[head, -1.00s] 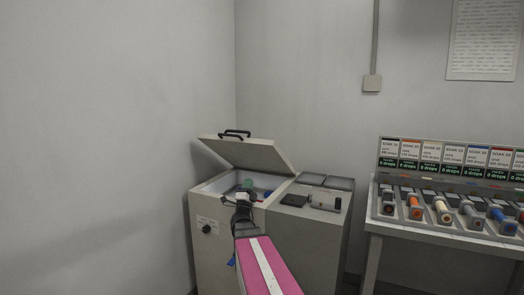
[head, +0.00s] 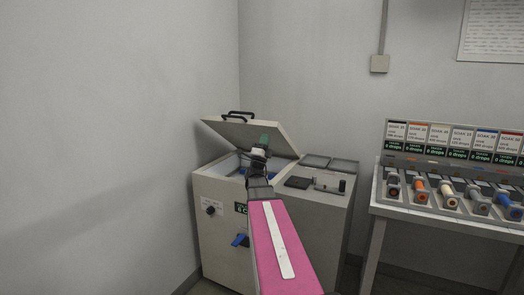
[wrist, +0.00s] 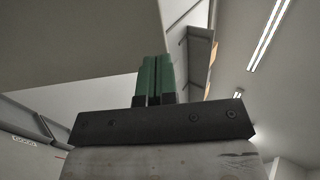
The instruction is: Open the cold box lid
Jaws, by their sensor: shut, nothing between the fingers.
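The cold box (head: 222,240) is a pale grey chest against the left corner. Its lid (head: 235,128) is raised and tilted, with a black handle (head: 240,114) on its upper edge. The opening below shows a bluish interior. My gripper (head: 264,140) has green fingers and is shut and empty. It is above the opening, in front of the lid's underside; contact with the lid cannot be told. In the wrist view the fingers (wrist: 153,78) are together, pointing up beside a large grey surface, likely the lid. My arm hides part of the box front.
A grey cabinet top right of the box holds a black slab (head: 298,182), a small device (head: 329,184) and flat grey panels (head: 328,162). A blue part (head: 240,240) is on the box front. A bench (head: 450,212) with several coloured cable samples stands at right. Walls close off left and back.

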